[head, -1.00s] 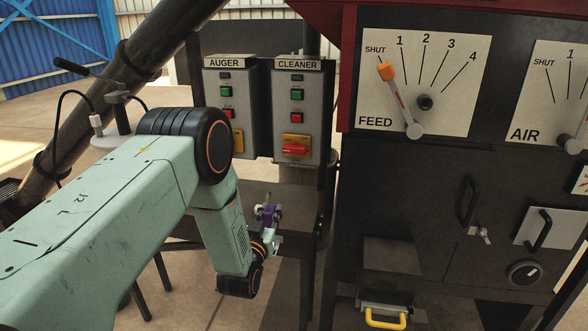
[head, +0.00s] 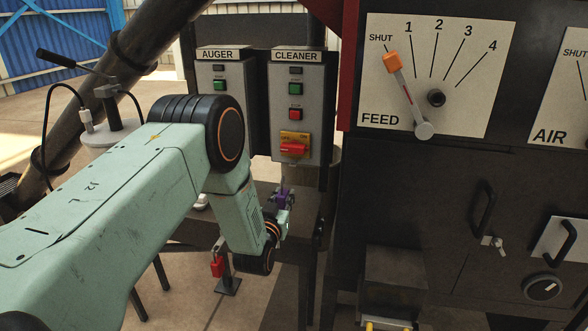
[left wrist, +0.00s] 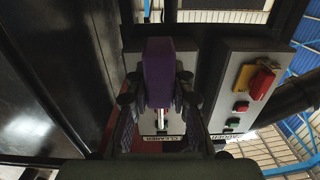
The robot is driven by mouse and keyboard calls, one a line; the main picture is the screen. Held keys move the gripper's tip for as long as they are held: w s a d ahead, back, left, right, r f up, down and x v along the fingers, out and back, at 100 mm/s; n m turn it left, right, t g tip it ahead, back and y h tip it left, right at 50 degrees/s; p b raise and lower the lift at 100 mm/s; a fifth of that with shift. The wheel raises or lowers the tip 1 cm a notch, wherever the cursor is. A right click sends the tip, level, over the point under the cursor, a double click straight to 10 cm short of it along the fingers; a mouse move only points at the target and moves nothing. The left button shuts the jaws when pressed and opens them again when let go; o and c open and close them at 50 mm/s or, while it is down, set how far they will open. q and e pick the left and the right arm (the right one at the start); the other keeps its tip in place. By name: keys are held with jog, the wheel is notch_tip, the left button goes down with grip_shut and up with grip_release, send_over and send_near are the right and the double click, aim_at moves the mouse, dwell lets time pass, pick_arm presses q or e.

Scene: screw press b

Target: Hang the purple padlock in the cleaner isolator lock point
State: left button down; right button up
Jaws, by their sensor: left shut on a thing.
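The purple padlock (head: 282,195) is gripped in my left gripper (head: 281,207), upright with its shackle pointing up. In the left wrist view the padlock body (left wrist: 158,72) sits between the two dark fingers (left wrist: 159,100), its bright shackle toward the cleaner box. The cleaner box (head: 311,118) carries a red isolator handle (head: 293,149) on a yellow plate (head: 294,137). The padlock is below this handle and appears apart from it. The lock point cannot be made out. In the left wrist view the padlock hides the cleaner isolator. My right gripper is out of view.
The auger box (head: 205,88) stands left of the cleaner box, partly behind my left arm. A red padlock (head: 217,267) hangs on a small stand below. The dark machine with the feed plate (head: 470,105) fills the right side.

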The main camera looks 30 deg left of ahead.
pick_arm(q)
jog(key=shift+s+r, duration=0.1)
jog(key=shift+r, duration=0.15)
jog(key=shift+d, duration=0.1)
jog(key=shift+w+f, duration=0.1)
jog(key=shift+w, duration=0.1)
jog(key=shift+w+a+b, duration=0.2)
jog(key=shift+w+b, duration=0.1)
jog(key=shift+b, duration=0.05)
jog(key=shift+b+x, duration=1.55)
jog(key=shift+x, duration=0.8)
jog(key=shift+w+b, duration=0.25)
jog(key=shift+b, duration=0.1)
jog(key=shift+b+x, duration=1)
jog(key=shift+x, duration=0.3)
